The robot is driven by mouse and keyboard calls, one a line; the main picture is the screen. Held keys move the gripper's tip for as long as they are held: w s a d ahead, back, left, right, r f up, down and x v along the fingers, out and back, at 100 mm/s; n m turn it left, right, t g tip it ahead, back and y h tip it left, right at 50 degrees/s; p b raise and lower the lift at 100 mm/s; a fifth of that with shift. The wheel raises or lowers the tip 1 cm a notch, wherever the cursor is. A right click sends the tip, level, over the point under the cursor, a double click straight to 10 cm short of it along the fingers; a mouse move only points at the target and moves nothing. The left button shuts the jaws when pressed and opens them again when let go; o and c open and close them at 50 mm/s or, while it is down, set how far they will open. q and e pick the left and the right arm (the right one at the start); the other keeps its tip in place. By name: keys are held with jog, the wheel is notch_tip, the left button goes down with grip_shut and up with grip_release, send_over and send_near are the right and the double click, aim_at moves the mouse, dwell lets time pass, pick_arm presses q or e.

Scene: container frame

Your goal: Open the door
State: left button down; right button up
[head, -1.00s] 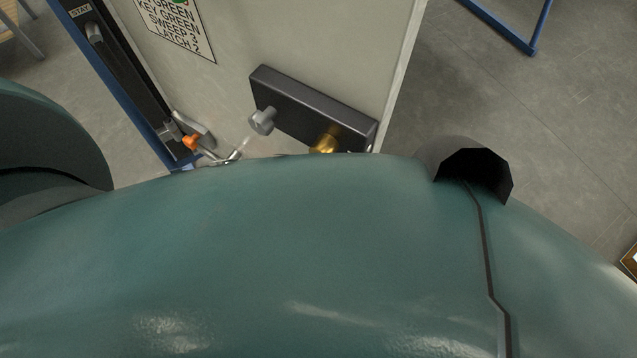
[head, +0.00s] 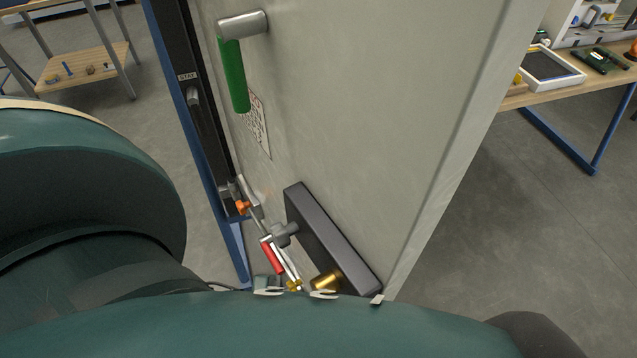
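The pale grey door panel (head: 390,90) fills the middle of the head view, seen steeply from above. A green grip (head: 234,75) hangs from a grey metal mount (head: 243,25) near its top. Lower down, a dark lock box (head: 325,237) carries a grey knob (head: 285,234) and a brass cylinder (head: 325,281). A red piece (head: 271,257) and an orange piece (head: 242,207) with silver metal parts are left of the box. A printed sign (head: 258,125) is on the panel, unreadable at this angle. Neither gripper is visible; my teal arm parts cover the foreground.
A blue-edged dark post (head: 190,100) labelled STAY stands left of the panel. Pale hooks (head: 322,294) show just above my teal part. A workbench (head: 560,90) with a tray is at upper right, a wooden shelf stand (head: 85,68) at upper left. Floor (head: 510,215) right of the panel is clear.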

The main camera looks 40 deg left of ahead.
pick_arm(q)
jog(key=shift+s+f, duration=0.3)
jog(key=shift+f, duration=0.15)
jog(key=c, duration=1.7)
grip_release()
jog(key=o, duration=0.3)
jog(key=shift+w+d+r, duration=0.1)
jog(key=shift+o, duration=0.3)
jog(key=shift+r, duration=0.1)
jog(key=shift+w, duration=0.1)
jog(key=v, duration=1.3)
